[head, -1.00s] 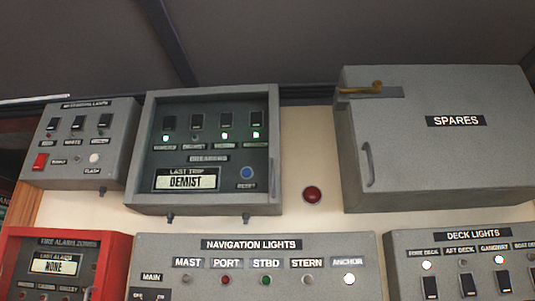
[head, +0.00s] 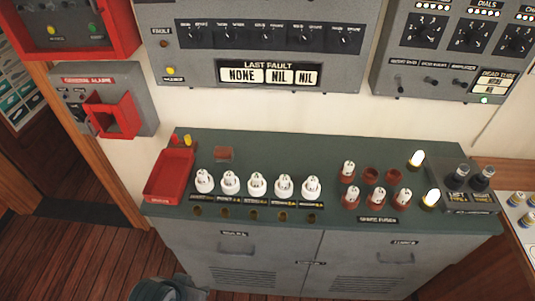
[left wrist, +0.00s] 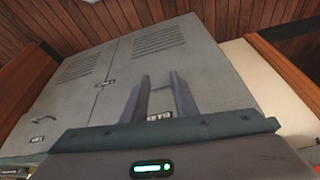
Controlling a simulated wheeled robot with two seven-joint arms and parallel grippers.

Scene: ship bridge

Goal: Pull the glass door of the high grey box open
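The high grey box with the glass door is outside both current views. In the left wrist view, my left gripper (left wrist: 160,92) has its two fingers apart with nothing between them. A grey cabinet front (left wrist: 120,75) shows behind the fingers, upside down in that view. A small label on it shows in the gap between the fingers. My right gripper is in neither current view.
A low grey cabinet with a green top (head: 330,145) carries white fuses and a red tray (head: 170,176). Grey panels (head: 270,45) hang above it. A red-fronted alarm box (head: 113,115) is at left. A dark rounded thing (head: 168,290) is at the bottom edge. Wooden floor (head: 70,255) lies at left.

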